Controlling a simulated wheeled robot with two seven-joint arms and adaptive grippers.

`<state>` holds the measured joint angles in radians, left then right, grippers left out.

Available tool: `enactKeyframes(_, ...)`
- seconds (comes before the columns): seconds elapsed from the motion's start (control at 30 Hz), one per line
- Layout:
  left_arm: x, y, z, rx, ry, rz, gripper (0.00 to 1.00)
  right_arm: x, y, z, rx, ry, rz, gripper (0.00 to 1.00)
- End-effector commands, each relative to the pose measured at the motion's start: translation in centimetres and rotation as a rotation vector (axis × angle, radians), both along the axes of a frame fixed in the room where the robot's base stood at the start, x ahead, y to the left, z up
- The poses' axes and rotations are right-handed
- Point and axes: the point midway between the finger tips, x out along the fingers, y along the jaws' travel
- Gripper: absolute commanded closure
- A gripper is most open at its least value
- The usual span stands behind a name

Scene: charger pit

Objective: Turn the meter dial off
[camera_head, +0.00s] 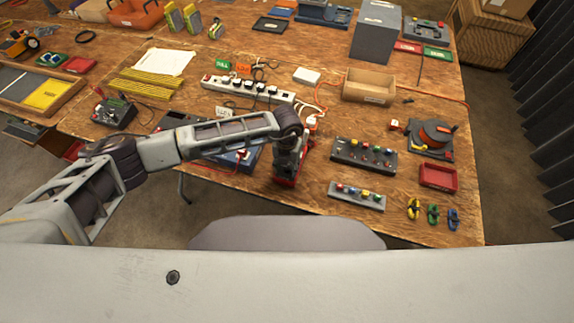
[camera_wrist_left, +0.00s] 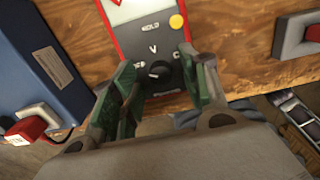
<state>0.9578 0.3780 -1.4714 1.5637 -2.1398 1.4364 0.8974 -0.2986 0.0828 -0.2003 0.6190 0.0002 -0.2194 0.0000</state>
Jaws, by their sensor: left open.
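My right gripper is not in view.
A blue box (camera_wrist_left: 40,70) with a red plug lies left of the meter in the wrist view. A power strip (camera_head: 248,90) with several plugs lies behind it. A dark button panel (camera_head: 363,155) and a grey one (camera_head: 356,195) lie to the right.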

Motion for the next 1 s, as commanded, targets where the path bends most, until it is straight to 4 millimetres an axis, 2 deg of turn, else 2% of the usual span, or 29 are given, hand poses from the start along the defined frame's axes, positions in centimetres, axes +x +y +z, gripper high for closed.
enactKeyframes(0.17, 0.0, 0.0, 0.4, 0.0, -0.001, 0.0, 0.55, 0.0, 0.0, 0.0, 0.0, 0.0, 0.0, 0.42)
enactKeyframes(0.37, 0.1, 0.0, 2.2, -0.002, -0.002, -0.001, 0.55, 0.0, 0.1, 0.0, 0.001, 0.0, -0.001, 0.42)
enactKeyframes(0.8, 0.1, 0.0, 8.5, -0.002, -0.002, -0.001, 0.55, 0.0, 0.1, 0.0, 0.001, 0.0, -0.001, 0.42)
enactKeyframes(1.0, 0.1, 0.0, 10.8, -0.001, -0.001, 0.0, 0.55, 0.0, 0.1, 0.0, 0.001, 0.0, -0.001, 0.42)
